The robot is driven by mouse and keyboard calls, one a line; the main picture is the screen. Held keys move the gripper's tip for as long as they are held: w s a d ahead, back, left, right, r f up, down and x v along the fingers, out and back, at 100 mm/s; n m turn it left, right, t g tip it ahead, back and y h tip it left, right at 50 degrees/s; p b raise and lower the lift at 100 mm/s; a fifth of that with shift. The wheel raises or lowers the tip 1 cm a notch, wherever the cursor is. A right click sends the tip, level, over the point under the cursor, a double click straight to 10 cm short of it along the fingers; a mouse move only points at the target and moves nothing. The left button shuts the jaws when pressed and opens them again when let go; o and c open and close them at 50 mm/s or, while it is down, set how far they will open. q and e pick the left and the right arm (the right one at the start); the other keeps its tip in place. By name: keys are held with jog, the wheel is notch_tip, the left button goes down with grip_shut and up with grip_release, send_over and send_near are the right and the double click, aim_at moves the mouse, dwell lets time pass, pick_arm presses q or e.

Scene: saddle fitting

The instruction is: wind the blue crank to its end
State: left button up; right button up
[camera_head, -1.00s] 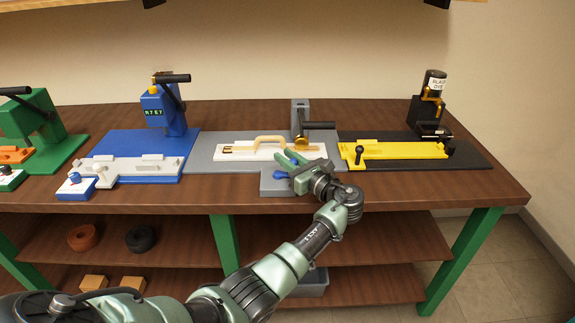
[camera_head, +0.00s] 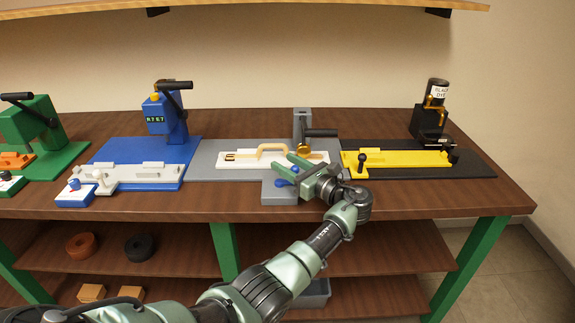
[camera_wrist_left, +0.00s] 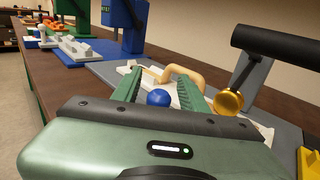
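The blue crank (camera_head: 284,183) sits at the front of the grey station, on its projecting block (camera_head: 279,197). My left gripper (camera_head: 284,162) reaches over it from the right. Its two green fingers are apart. In the left wrist view, the crank's round blue knob (camera_wrist_left: 158,97) shows between the fingers (camera_wrist_left: 160,88), with a small gap seeming to show on each side. The fingers hide part of the crank in the head view. The right gripper is in neither view.
Behind the crank lies a white bar with a tan strap loop (camera_head: 271,149). A grey post with a black lever (camera_head: 320,133) stands close behind the gripper. The yellow station (camera_head: 410,160) is to the right, the blue one (camera_head: 130,147) to the left.

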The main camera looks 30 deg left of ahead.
aim_at(298, 171)
pick_arm(q)
jog(key=shift+b+v, duration=0.4)
jog(key=shift+v, duration=3.5)
